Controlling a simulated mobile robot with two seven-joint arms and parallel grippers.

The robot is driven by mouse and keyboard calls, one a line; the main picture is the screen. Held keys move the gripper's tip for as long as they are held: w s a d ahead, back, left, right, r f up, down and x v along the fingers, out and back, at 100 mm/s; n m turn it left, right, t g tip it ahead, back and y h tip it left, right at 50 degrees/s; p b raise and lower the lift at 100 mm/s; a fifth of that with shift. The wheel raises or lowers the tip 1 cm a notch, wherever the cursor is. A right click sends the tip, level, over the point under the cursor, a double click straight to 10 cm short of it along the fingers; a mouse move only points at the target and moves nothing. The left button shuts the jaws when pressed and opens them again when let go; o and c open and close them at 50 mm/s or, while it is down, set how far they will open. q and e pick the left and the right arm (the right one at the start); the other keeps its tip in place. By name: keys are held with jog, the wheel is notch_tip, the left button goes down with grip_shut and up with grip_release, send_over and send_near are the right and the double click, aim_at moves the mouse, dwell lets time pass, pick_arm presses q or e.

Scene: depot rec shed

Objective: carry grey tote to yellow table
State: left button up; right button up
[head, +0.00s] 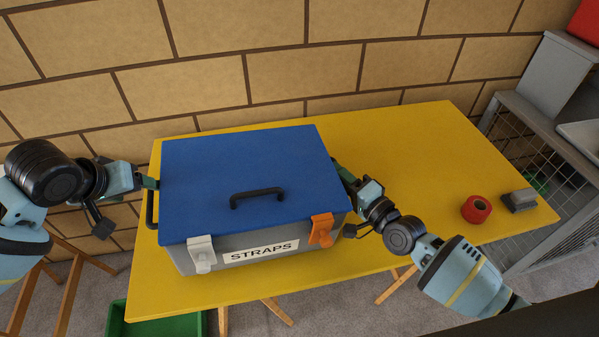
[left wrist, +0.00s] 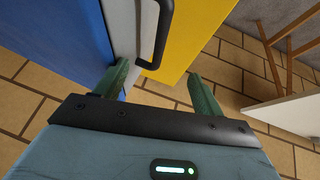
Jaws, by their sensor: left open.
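The grey tote (head: 215,258) has a blue lid (head: 240,170), a black lid handle and a label reading STRAPS. It rests on the yellow table (head: 400,135), left of its middle. My left gripper (head: 150,183) is at the tote's left end, beside the black side handle (head: 151,212). In the left wrist view my left gripper (left wrist: 157,72) is open, and the side handle (left wrist: 164,35) lies just ahead, between the finger lines. My right gripper (head: 345,178) is at the tote's right end. Its fingertips are mostly hidden by the tote and its own body.
A red tape roll (head: 476,209) and a grey block (head: 519,200) lie at the table's right end. A grey wire-mesh cage (head: 560,190) stands right of the table. A green bin (head: 165,325) is below the front left. A brick wall (head: 250,60) runs behind.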

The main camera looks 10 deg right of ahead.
jog(key=shift+r, duration=0.15)
pick_arm(q)
jog(key=shift+s+a+r, duration=0.15)
jog(key=shift+s+r, duration=0.1)
jog(key=shift+r, duration=0.2)
pick_arm(e)
jog(key=shift+w+d, duration=0.1)
jog(key=o, duration=0.8)
jog(key=shift+o, duration=0.2)
jog(key=shift+s+d, duration=0.2)
jog(key=shift+s, duration=0.2)
pick_arm(q)
jog(key=shift+a, duration=0.1)
pick_arm(e)
jog(key=v, duration=1.1)
